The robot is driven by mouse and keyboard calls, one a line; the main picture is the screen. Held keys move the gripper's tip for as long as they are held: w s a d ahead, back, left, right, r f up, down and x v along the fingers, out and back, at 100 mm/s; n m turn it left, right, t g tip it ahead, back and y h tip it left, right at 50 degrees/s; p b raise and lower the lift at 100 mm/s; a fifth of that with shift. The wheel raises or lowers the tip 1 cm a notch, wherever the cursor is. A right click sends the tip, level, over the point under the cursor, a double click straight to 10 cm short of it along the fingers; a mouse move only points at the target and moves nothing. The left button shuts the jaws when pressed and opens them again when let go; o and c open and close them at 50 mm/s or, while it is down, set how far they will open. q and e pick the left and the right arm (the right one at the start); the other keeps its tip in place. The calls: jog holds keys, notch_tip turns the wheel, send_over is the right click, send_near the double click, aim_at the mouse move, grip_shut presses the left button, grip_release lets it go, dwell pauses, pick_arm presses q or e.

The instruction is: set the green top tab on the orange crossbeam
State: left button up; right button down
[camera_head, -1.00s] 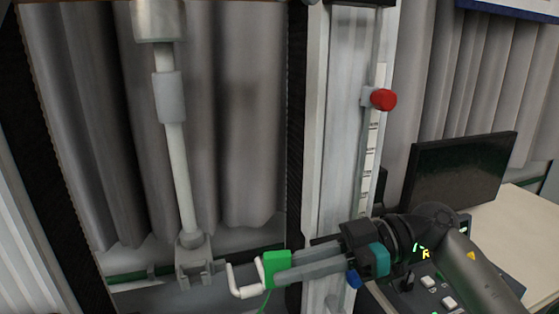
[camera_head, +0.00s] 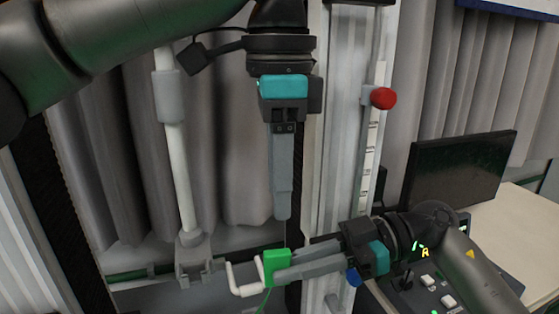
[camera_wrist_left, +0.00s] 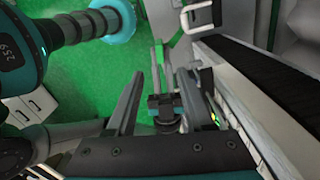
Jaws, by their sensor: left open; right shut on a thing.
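The green tab (camera_head: 277,267) is a small bright green block low in the head view, with a white hook (camera_head: 243,281) at its left and a thin green line hanging below. My right gripper (camera_head: 279,270) is shut on the tab from the right. My left gripper (camera_head: 281,217) points straight down above the tab, apart from it. It is open, though its fingers overlap in the head view. The left wrist view shows its two fingers spread (camera_wrist_left: 160,90), with my right gripper below between them. No orange crossbeam is seen in these frames.
A pale vertical rod (camera_head: 178,150) ends in a grey clamp (camera_head: 194,262) left of the hook. A silver column (camera_head: 343,130) with a red knob (camera_head: 383,98) stands behind my grippers. A dark monitor (camera_head: 462,170) and control box (camera_head: 425,284) are at the right.

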aim_at(279, 251)
pick_arm(q)
notch_tip(279, 251, down, 10)
jog(key=shift+r, duration=0.25)
grip_shut()
dwell(0.5)
pick_arm(e)
jog(key=c, duration=0.8)
grip_release()
jog(key=shift+d, duration=0.1)
